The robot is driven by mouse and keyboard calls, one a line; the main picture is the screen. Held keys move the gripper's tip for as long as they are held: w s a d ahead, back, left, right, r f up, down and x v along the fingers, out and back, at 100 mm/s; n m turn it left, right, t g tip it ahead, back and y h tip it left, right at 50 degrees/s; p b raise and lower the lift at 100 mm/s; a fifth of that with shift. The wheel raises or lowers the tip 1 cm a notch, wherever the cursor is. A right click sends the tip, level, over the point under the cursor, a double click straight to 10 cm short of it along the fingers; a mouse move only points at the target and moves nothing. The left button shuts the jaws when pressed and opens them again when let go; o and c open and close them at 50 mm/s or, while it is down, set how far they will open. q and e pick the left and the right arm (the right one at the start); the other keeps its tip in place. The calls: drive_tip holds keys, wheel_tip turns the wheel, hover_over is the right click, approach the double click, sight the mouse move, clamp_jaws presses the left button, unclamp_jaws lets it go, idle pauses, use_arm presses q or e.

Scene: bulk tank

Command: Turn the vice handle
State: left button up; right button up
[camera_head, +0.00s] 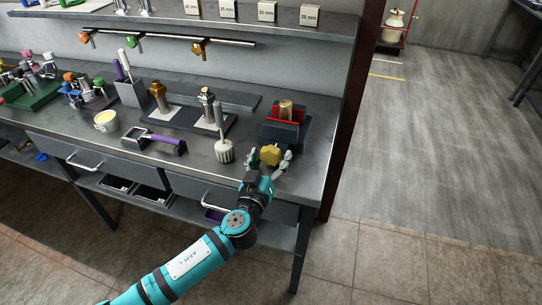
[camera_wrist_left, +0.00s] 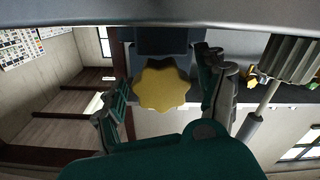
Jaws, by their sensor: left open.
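The vice handle (camera_head: 270,154) is a yellow lobed knob on the front of the dark vice (camera_head: 273,133), near the bench's right front corner. The vice has red jaws around a brass-coloured part (camera_head: 286,109). My left gripper (camera_head: 269,163) is open at the knob, one finger on each side. In the left wrist view the knob (camera_wrist_left: 161,88) lies between the spread fingers of the gripper (camera_wrist_left: 162,102), with a visible gap on its left side. Whether the right finger touches it I cannot tell. My right gripper is not in view.
Brass and steel fittings stand on a dark tray (camera_head: 190,121) behind. A shelf (camera_head: 220,20) runs above. A dark red post (camera_head: 350,120) is right of the bench.

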use_arm(q)
drive_tip(key=shift+w, duration=0.1)
drive_tip(key=shift+c, duration=0.3)
drive_tip(key=c, duration=1.1)
drive_tip(key=shift+m, duration=0.3)
